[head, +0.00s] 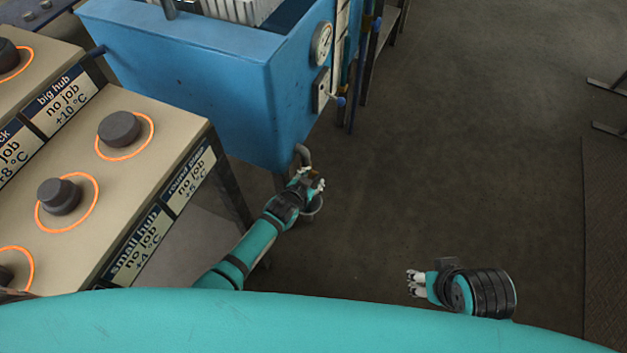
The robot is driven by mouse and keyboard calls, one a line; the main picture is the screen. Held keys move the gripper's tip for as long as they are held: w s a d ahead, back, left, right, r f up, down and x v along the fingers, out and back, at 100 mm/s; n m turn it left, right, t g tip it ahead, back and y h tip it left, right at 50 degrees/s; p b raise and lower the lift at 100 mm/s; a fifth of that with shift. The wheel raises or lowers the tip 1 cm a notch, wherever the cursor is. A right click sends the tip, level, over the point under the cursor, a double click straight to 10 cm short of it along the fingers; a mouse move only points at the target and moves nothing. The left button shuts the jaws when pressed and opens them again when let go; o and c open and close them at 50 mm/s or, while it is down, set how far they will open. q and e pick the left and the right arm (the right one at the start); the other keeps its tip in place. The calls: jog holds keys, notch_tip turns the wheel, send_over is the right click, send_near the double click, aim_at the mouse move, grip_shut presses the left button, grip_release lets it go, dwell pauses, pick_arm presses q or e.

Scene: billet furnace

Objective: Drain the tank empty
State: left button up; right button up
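The blue tank (185,70) stands at the top of the head view, with a round dial (321,43) on its right face. A grey bent drain pipe (302,153) comes out low at the tank's near right corner. My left gripper (311,181) is at this pipe, just below its bend. A small brownish part shows between or beside its fingers; I cannot tell whether they are shut on it. My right gripper (411,283) is apart from everything, over bare floor at the lower right. Its fingers are spread and empty.
A beige bench (160,125) with dark round pieces in glowing orange rings and job labels fills the left. A rack (381,30) stands beyond the tank. The dark floor (480,150) right of the tank is clear. A ribbed mat (607,220) lies at the right edge.

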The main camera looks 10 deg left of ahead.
pick_arm(q)
jog(key=shift+s+d, duration=0.1)
jog(key=shift+s, duration=0.1)
jog(key=shift+s+r, duration=0.15)
jog(key=shift+s, duration=0.1)
jog(key=v, duration=1.1)
jog(key=shift+r, duration=0.1)
jog(key=shift+c, duration=0.2)
